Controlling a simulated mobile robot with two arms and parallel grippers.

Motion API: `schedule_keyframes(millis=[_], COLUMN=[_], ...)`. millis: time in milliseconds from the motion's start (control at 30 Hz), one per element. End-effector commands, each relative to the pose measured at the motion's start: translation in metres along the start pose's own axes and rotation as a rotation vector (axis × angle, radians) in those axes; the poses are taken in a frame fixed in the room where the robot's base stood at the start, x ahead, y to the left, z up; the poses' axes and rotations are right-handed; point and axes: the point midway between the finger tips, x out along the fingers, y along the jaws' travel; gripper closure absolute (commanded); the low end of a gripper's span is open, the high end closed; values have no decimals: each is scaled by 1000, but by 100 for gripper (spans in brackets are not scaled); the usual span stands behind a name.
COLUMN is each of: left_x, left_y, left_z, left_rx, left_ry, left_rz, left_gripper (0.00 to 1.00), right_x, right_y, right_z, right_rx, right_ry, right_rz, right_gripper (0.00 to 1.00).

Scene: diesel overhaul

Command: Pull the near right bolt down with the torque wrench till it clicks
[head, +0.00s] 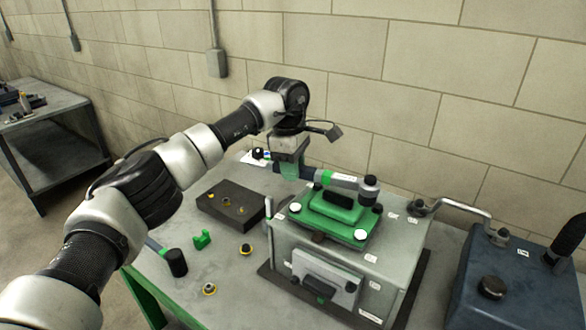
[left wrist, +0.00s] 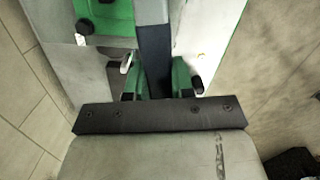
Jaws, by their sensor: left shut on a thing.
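My left gripper (head: 290,166) is shut around the dark handle of the torque wrench (head: 343,180), behind the grey engine block (head: 390,262). The wrench lies roughly level and reaches right to its black head, at the far right corner of the green cover (head: 330,210). Whether the socket is seated on a bolt there I cannot tell. The near right bolt (head: 361,235) shows as a pale round top on the cover's front corner, clear of the wrench. In the left wrist view the handle (left wrist: 152,45) runs between the green fingers (left wrist: 158,85). My right gripper is not in view.
A blue-grey box (head: 530,285) stands right, beside a metal crank handle (head: 460,209). A brick wall is behind.

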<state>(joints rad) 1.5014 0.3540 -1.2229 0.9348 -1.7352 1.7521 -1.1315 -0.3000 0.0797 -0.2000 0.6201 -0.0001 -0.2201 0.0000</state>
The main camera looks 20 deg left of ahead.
Motion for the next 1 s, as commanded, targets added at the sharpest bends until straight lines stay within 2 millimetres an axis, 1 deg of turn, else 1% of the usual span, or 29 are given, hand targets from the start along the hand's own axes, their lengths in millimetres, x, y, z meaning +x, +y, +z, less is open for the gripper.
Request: schedule_keyframes(millis=[67,167,500,633,733,1000], left_x=[-1,1,3,2,1,1], left_y=[0,-6,-49,-61,-65,-66], left_z=[1,3,19,24,26,25], left_rx=[1,3,4,3,1,4], left_ry=[-2,-2,-2,-3,-2,-2], left_rz=[3,4,4,5,3,3], left_gripper=[100,100,100,100,100,100], right_x=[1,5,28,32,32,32], right_y=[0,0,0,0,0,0], right_z=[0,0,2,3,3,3], right_rx=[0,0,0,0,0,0], right_ry=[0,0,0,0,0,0], right_rz=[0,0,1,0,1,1], right_gripper=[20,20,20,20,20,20])
